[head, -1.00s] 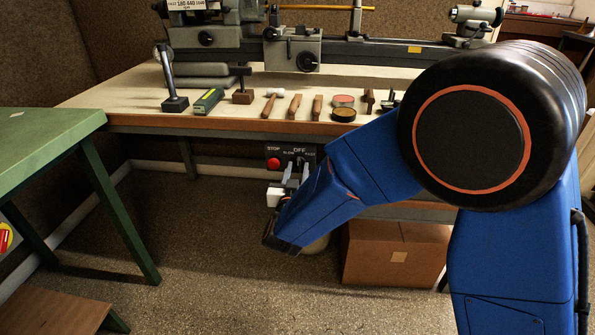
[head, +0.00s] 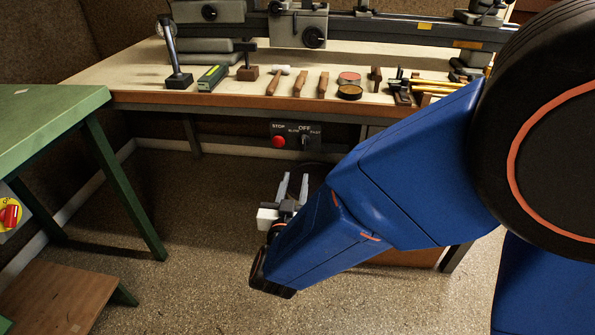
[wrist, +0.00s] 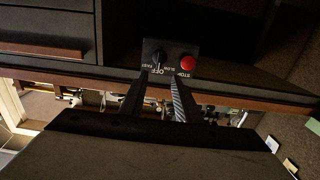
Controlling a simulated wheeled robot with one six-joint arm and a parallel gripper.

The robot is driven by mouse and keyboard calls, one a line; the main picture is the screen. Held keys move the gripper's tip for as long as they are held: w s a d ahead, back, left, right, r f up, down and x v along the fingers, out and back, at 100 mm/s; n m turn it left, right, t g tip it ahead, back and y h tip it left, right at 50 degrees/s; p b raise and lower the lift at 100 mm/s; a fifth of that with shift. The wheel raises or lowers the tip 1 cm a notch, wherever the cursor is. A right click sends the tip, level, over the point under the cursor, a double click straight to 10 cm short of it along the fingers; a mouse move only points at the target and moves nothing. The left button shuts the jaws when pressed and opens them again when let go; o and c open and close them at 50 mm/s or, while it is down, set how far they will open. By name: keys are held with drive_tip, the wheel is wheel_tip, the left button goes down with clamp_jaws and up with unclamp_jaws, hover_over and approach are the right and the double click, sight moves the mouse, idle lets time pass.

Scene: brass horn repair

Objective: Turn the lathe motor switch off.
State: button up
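The lathe motor switch is a dark rotary knob (head: 305,142) on a grey panel (head: 291,128) under the bench's front edge. The panel is marked SLOW, OFF and FAST, with a red STOP button (head: 278,141) to the left. I cannot tell for sure where the knob points. My gripper (head: 293,180) is open and empty, below the panel in the head view and apart from it. In the wrist view, upside down, the knob (wrist: 158,59) shows beyond and between the two fingers (wrist: 157,88), with the red button (wrist: 187,63) to its right.
The lathe (head: 380,30) stands on the bench (head: 230,101), with hammers, files and small tins along its front. A green table (head: 45,125) stands at left, with a red and yellow switch (head: 10,214) below. A cardboard box is mostly hidden behind my arm. The floor at left centre is clear.

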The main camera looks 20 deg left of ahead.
drive_tip(key=shift+v, duration=0.95)
drive_tip(key=w+d+r+g+y, duration=0.2)
drive_tip(key=w+d+r+g, duration=0.15)
drive_tip(key=w+d, duration=0.45)
drive_tip(key=w+d+r+g, duration=0.2)
drive_tip(key=d+r+g, duration=0.15)
drive_tip(key=d, duration=0.75)
drive_tip(key=s+d+m+g+h, duration=0.1)
drive_tip(key=s+d+g+h, duration=0.1)
drive_tip(key=s+d, duration=0.5)
drive_tip(key=s+d+f+m+g+h, duration=0.1)
drive_tip(key=s+d+h, duration=0.1)
drive_tip(key=s+d, duration=0.6)
drive_tip(key=s+d+f+g+h, duration=0.1)
drive_tip(key=s+d, duration=0.7)
drive_tip(key=d, duration=0.9)
drive_tip(key=shift+m+g+h, duration=0.4)
drive_tip(key=shift+g+h, duration=0.3)
drive_tip(key=shift+g, duration=0.1)
